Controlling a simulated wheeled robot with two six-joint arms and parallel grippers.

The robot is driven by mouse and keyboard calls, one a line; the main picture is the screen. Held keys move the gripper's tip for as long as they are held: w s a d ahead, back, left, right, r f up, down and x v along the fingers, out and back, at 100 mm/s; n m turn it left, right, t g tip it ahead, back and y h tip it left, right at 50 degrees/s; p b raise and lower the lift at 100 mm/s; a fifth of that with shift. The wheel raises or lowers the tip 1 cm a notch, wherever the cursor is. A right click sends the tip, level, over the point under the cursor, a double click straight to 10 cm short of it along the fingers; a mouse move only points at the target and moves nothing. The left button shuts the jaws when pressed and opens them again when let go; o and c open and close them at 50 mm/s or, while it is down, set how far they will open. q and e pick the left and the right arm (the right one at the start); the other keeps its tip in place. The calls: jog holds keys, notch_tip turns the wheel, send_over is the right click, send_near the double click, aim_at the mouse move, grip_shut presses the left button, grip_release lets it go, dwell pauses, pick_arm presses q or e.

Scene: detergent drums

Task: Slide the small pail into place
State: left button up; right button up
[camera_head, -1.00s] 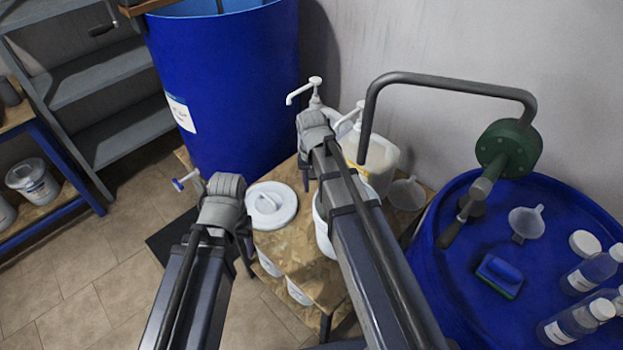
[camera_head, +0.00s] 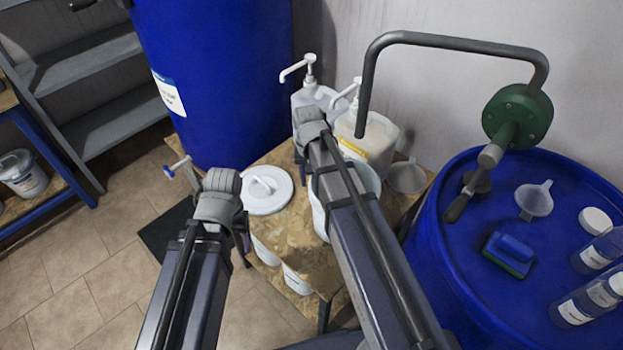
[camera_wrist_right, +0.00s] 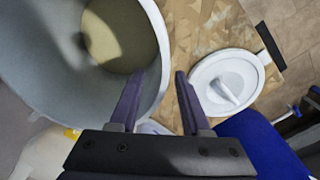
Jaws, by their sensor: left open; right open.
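The white open pail (camera_head: 318,208) stands on the wooden stand, largely hidden behind my right arm. In the right wrist view its rim and pale inside (camera_wrist_right: 55,55) fill the upper left. My right gripper (camera_wrist_right: 157,85) is open at the rim, one finger over the pail's mouth and the other outside it; contact is unclear. In the head view this gripper is mostly hidden by its wrist. A white lid (camera_head: 268,190) with a raised handle lies flat beside the pail. My left gripper (camera_head: 244,238) is open and low beside the stand's left edge, its fingers mostly hidden.
Two pump jugs (camera_head: 375,140) and a funnel (camera_head: 406,176) stand behind the pail. Another drum (camera_head: 425,240) at right carries a hand pump, brush and bottles.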

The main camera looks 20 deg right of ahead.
jog(key=shift+f+b, duration=0.35)
jog(key=shift+f, duration=0.4)
jog(key=shift+c, duration=0.4)
grip_shut()
dwell(0.5)
